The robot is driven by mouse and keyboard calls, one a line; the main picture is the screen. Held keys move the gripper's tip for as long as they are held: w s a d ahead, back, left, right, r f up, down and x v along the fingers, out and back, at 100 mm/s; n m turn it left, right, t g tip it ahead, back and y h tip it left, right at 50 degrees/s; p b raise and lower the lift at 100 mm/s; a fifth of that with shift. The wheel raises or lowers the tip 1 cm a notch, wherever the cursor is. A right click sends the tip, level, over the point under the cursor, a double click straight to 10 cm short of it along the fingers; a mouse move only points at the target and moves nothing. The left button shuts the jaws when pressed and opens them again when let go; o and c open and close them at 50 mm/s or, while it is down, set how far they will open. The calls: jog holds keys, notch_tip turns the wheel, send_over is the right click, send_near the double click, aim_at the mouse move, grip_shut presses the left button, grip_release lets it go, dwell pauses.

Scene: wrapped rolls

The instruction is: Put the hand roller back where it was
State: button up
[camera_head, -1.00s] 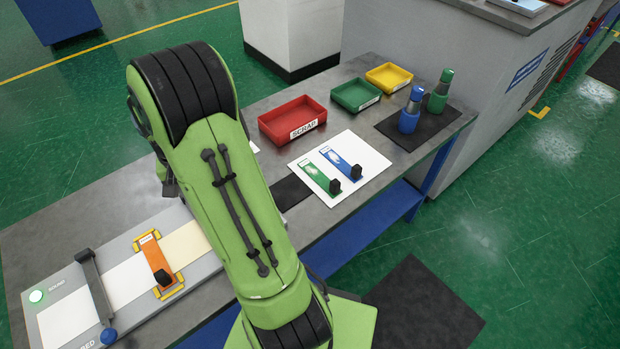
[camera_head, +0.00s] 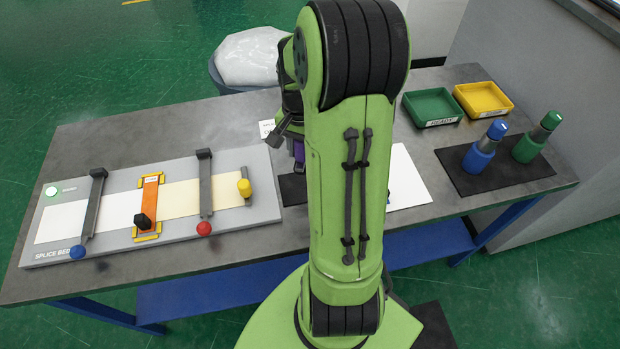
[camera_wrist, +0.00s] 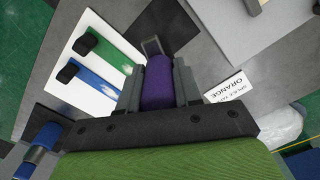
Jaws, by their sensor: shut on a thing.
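The hand roller (camera_wrist: 157,84) has a purple body and a grey metal end. In the wrist view my gripper (camera_wrist: 158,88) is shut on it, one finger on each side. In the head view only a sliver of purple shows by my gripper (camera_head: 296,148), which my arm partly hides. A dark mat (camera_head: 292,190) lies on the bench between the splice bed and the white sheet; it also shows bare beyond the roller in the wrist view (camera_wrist: 172,24). I cannot tell how high the roller is above the bench.
The grey splice bed (camera_head: 265,208) with an orange piece (camera_head: 150,195) lies left. The white sheet (camera_head: 408,185) carries green (camera_wrist: 108,45) and blue (camera_wrist: 90,78) tools. Green (camera_head: 432,106) and yellow (camera_head: 483,98) trays and two bottles stand right. An ORANGE card (camera_wrist: 232,88) lies near the gripper.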

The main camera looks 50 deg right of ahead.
aim_at(302, 169)
notch_tip(302, 169, down, 8)
jog(key=shift+w+r+b, duration=0.1)
jog(key=shift+b, duration=0.6)
jog(key=shift+f, duration=0.25)
jog(key=o, duration=1)
jog(key=shift+o, duration=0.2)
